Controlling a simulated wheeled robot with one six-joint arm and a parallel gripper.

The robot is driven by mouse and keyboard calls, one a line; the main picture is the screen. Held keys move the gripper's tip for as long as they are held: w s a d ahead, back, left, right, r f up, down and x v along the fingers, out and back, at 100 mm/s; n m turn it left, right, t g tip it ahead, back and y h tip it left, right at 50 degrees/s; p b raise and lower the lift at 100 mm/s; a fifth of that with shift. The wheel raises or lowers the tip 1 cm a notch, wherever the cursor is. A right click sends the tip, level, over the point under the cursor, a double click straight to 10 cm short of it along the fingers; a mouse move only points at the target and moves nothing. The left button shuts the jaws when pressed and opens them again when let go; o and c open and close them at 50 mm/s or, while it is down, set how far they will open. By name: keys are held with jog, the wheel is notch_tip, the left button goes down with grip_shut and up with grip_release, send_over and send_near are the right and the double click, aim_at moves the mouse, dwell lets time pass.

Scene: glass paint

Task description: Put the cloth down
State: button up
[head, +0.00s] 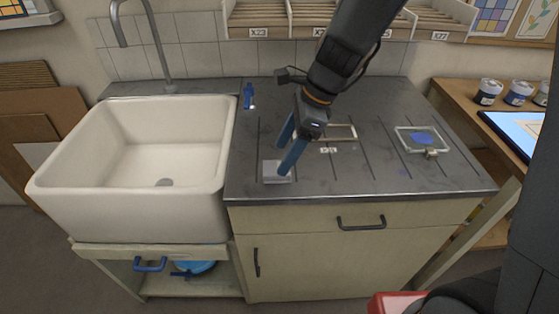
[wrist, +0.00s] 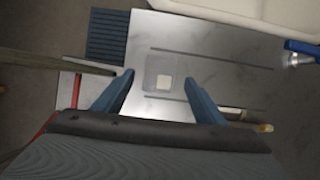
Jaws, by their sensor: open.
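No piece is plainly recognisable as a cloth. A flat light-grey square (head: 276,172) lies on the dark worktop near its front left, beside the sink; it may be the cloth or its rest. In the wrist view, a grey square with a small pale square (wrist: 163,83) at its middle lies between and beyond the fingertips. My gripper (head: 281,158) has two blue fingers spread apart, just over the grey square. The wrist view shows the fingers (wrist: 158,77) open with nothing visibly clamped between them. Whether a fingertip touches the square cannot be told.
The white sink (head: 165,145) is to the left. A small blue tool (head: 248,95) stands behind, near the sink. A pale frame (head: 351,131) and a glass pane with a blue patch (head: 422,137) lie to the right. Paint jars (head: 488,92) stand on the side bench.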

jog(key=v, duration=0.8)
jog(key=s+d+f+n+h, duration=0.2)
jog(key=s+d+f+n, duration=0.2)
jog(key=d+n, duration=0.4)
jog(key=s+d+f+n+t+h, duration=0.1)
jog(key=s+d+f+n, duration=0.3)
jog(key=d+n, duration=0.4)
jog(key=shift+s+d+f+n+h+b, duration=0.25)
jog(key=shift+f+n+h+b, duration=0.15)
jog(key=shift+n+h, duration=0.35)
jog(key=shift+o, duration=0.4)
jog(key=shift+w, duration=0.1)
